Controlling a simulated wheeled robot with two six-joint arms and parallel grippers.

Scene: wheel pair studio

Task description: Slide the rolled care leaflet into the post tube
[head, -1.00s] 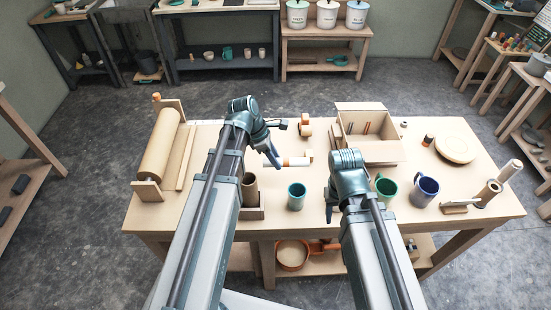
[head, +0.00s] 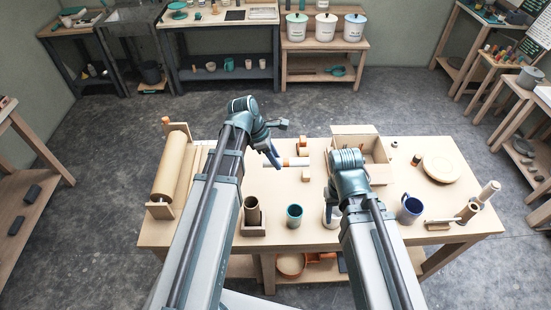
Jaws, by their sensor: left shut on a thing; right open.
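The rolled care leaflet looks like a white roll (head: 292,162) with an orange band. My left gripper (head: 273,156) is shut on it and holds it roughly level above the table's back half. The post tube looks like the brown tube (head: 251,214) standing upright in a small wooden holder (head: 253,231) near the front edge. The leaflet is behind and right of the tube, apart from it. My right gripper (head: 331,197) is open and empty, pointing down near a white cup (head: 328,216); its fingertips are partly hard to make out.
A teal cup (head: 294,213) stands right of the tube. A wooden box (head: 373,171) is at the back, and a blue mug (head: 410,208) and round board (head: 441,167) are to the right. A large paper roll (head: 170,168) fills the left end.

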